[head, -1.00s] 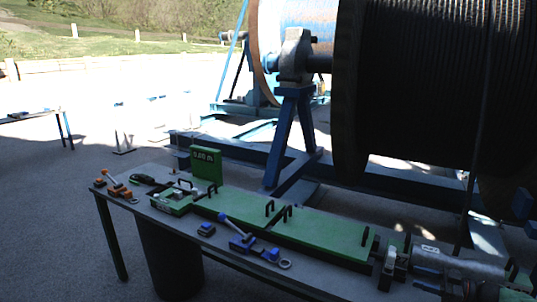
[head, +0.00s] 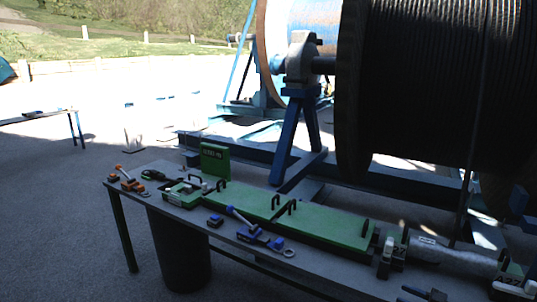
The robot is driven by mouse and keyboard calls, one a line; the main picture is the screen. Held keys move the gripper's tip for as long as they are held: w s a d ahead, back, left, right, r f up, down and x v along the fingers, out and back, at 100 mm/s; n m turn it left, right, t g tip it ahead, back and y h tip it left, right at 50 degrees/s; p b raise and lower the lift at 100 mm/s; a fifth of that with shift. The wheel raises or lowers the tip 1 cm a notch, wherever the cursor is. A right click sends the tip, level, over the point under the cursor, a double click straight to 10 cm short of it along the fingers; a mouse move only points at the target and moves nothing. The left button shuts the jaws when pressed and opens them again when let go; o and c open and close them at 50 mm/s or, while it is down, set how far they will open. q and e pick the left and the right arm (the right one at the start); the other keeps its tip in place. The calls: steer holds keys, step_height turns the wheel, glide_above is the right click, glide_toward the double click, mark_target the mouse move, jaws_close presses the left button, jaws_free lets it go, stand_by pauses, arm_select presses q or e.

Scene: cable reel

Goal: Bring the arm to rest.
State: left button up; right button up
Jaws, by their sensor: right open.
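My right gripper (head: 427,294) shows only partly, as dark pieces at the bottom edge near the right. It is open, and I see nothing held in it. It is over the front right part of the grey table (head: 333,276), in front of the long green covers. Most of its arm is out of the picture or hard to tell from the dark parts around it. My left gripper is not in view.
Two green covers (head: 322,224) with black handles lie along the table. A green display box (head: 215,160), blue-handled tool (head: 252,235) and orange-handled tool (head: 130,180) are there. A pale clamp block (head: 387,258) and silver cylinder (head: 440,256) stand right. A large cable reel (head: 420,90) rises behind.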

steer(key=s+a+f+m+h, duration=0.25)
steer(key=a+f, duration=0.25)
steer(key=f, duration=0.3)
steer(key=s+a+f+m+h, duration=0.2)
steer(key=s+a+f+h, duration=0.15)
steer(key=a+f, duration=0.35)
steer(key=s+a+f+m+h, duration=0.2)
steer(key=s+a+f+h, duration=0.15)
steer(key=f, duration=0.55)
steer(key=s+a+f+g+h, duration=0.1)
steer(key=s+a+f+g, duration=0.2)
steer(key=s, duration=0.6)
steer(key=s+a+f+m+g+h, duration=0.1)
steer(key=s+a+f+g, duration=0.2)
steer(key=s, duration=0.7)
steer(key=s+a+f+g+h, duration=0.1)
steer(key=s+a+f+g, duration=0.2)
steer(key=s+a+f, duration=0.3)
steer(key=s, duration=0.3)
steer(key=shift+s+a+f+m+g, duration=0.15)
steer(key=shift+s+a+m+g, duration=0.1)
steer(key=shift+m+g, duration=0.15)
